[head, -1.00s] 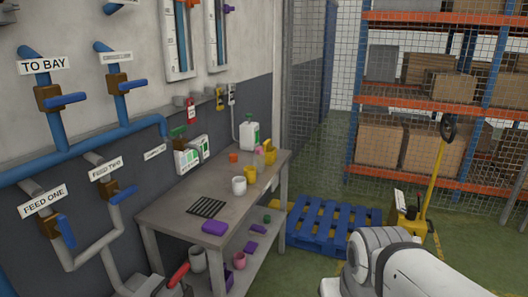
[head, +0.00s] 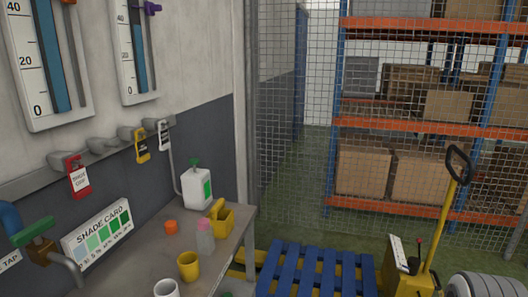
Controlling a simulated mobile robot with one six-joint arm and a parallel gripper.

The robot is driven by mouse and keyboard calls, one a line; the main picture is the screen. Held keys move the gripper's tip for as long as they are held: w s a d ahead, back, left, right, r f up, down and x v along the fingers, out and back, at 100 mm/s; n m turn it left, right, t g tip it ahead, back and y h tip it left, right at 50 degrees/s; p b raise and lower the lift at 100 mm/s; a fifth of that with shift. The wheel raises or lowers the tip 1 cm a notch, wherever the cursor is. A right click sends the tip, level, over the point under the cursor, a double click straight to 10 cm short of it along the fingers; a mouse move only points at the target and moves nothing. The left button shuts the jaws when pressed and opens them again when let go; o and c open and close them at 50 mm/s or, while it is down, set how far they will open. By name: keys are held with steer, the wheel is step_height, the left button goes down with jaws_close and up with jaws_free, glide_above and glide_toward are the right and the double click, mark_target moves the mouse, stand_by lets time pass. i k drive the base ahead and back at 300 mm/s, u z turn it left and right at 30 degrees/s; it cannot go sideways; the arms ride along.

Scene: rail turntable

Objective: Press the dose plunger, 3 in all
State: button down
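A white jug (head: 195,188) with a green label stands near the back of the grey table, close to the wall. A green plunger-like top (head: 195,164) stands up from it; it looks like the dose plunger, and nothing touches it. My gripper is out of view. Only a grey ribbed piece, probably part of my arm, shows at the bottom right corner, well away from the jug.
A blue pallet (head: 310,268) and yellow pallet truck (head: 408,275) stand right.

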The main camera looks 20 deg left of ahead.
mark_target(194, 161)
steer(key=u, duration=0.35)
steer(key=i, duration=1.45)
steer(key=u, duration=1.15)
steer(key=i, duration=0.6)
steer(key=u, duration=0.3)
steer(key=k, duration=0.9)
steer(key=u, duration=0.15)
steer(key=i, duration=0.9)
steer(key=z, duration=0.1)
